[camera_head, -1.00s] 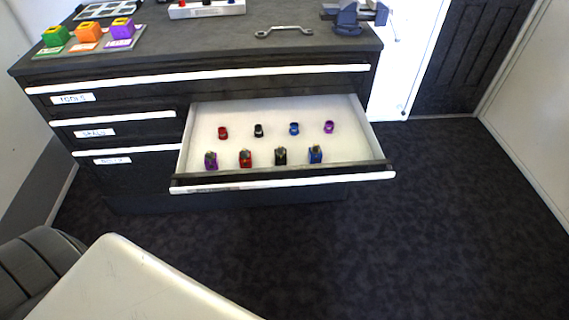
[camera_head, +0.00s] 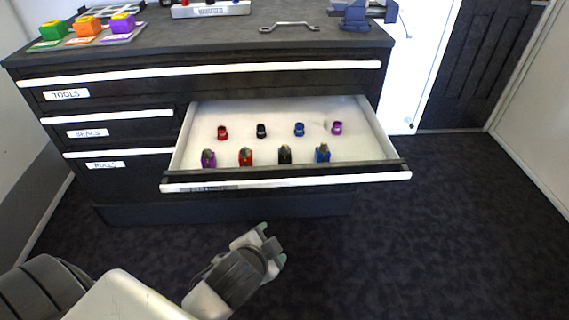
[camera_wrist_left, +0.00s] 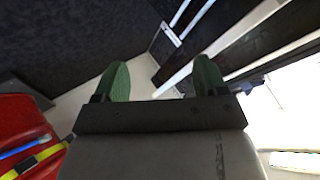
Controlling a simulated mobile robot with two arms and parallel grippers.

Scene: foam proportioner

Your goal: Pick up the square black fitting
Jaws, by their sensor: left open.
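The square black fitting (camera_head: 284,155) stands in the front row of the open drawer, between a square red fitting (camera_head: 246,157) and a square blue fitting (camera_head: 322,154). A smaller, rounder black fitting (camera_head: 261,131) sits in the row behind. My left gripper (camera_head: 272,245) is in front of and below the drawer's front edge, apart from all fittings. It is open and empty; its two green fingertips show spread in the left wrist view (camera_wrist_left: 161,80). No fitting can be made out in the wrist view. My right gripper is not in view.
The white-lined drawer (camera_head: 355,152) also holds a square purple fitting (camera_head: 208,158) and small round red, blue and purple ones. Its front panel (camera_head: 290,178) stands between my gripper and the fittings. A wrench (camera_head: 289,27) and coloured blocks lie on the cabinet top.

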